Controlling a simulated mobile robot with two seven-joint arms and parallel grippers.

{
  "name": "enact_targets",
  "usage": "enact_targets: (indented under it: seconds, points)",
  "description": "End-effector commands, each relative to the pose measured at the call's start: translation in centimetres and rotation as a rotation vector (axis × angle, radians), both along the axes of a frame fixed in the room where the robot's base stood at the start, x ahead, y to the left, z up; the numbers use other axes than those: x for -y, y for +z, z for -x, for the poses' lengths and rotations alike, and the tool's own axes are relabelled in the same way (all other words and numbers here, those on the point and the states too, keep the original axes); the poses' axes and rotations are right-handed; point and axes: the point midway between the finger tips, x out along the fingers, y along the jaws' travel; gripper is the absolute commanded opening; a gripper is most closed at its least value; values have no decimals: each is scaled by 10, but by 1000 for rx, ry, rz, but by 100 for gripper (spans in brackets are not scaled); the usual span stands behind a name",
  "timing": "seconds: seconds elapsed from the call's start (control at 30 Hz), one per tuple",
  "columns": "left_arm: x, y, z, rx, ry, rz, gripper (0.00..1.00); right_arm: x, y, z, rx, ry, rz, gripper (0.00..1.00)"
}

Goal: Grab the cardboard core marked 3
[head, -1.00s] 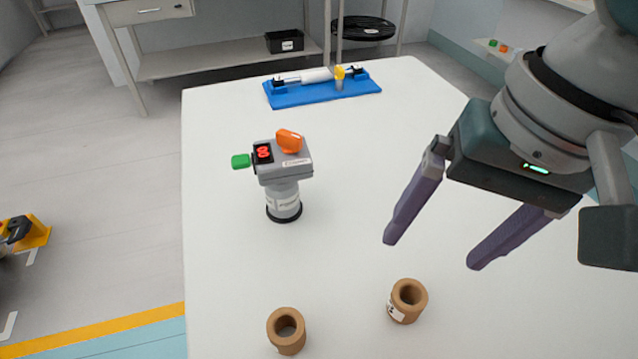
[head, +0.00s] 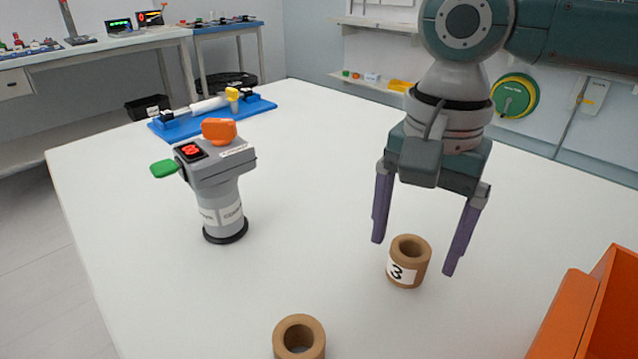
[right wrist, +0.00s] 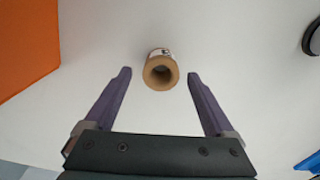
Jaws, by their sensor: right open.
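The cardboard core marked 3 (head: 409,261) stands upright on the white table in the head view, with its black 3 on a white label. My right gripper (head: 412,258) is open and empty, pointing down, with its two purple fingers to either side of the core in the picture. In the right wrist view the core (right wrist: 161,70) is centred a little beyond the fingertips (right wrist: 160,73), apart from both. A second cardboard core (head: 299,338) stands nearer, cut off by the bottom edge; no mark shows on it. My left gripper is not in view.
A grey device (head: 217,180) with a red display, orange knob and green handle stands left of the cores. A blue fixture (head: 212,116) with a white roll is at the table's far end. An orange bin (head: 572,315) stands at the right. The table (head: 330,180) between is clear.

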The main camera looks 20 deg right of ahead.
Motion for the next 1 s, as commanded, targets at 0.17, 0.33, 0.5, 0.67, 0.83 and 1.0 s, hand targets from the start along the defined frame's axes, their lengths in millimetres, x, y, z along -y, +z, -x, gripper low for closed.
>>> enact_targets:
  seconds: [0.17,0.33,0.5,0.67,0.83,1.0]
  points:
    - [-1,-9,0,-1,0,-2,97,0,-21,0,1,1,0,89]
    - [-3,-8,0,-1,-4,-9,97,0,-21,0,1,1,0,89]
    - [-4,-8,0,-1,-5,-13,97,0,-21,0,1,1,0,77]
    - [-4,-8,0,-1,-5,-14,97,0,-21,0,1,1,0,59]
    - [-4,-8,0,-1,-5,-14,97,0,-21,0,1,1,0,40]
    - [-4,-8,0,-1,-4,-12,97,0,-21,0,1,1,0,20]
